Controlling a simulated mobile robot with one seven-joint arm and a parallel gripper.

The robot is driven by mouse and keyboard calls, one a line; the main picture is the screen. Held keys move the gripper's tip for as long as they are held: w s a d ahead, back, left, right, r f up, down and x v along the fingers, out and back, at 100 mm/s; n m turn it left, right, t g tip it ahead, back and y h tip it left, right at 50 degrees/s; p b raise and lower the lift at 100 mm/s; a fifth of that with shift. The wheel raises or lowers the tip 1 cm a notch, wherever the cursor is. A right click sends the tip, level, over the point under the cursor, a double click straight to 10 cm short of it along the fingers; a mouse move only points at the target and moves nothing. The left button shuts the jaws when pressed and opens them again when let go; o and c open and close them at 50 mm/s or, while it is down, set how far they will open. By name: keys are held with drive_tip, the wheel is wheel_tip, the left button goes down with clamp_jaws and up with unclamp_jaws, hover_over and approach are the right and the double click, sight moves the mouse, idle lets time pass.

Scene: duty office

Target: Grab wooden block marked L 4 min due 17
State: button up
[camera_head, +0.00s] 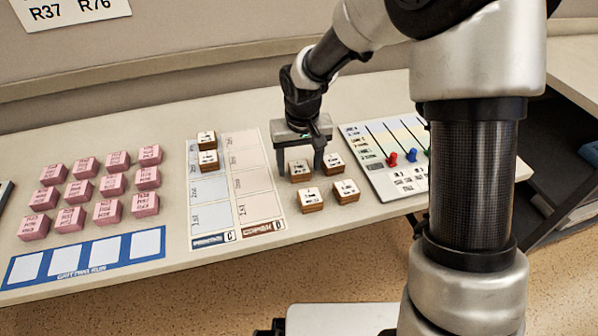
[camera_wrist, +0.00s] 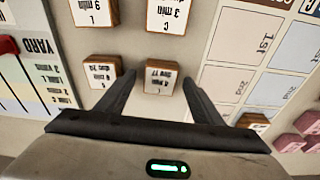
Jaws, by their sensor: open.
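Several small wooden blocks with white printed tops stand on the table right of the two-column chart. The back-left one (camera_head: 300,171) shows in the wrist view as a block (camera_wrist: 158,77) with an upside-down label that seems to read 4 min, due 17; its letter is not clear. My gripper (camera_head: 299,166) points down at this block, with its jaws open. In the wrist view the fingertips (camera_wrist: 160,84) lie left and right of the block, with gaps; whether they are down at its height I cannot tell.
Neighbouring wooden blocks stand close by at the right (camera_head: 333,163), front (camera_head: 311,199) and front right (camera_head: 345,190). Two more (camera_head: 207,150) are on the chart (camera_head: 245,215). A yard board (camera_head: 375,180) with coloured sliders is at right. Pink blocks (camera_head: 111,185) fill the left.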

drive_tip(key=c, duration=1.2)
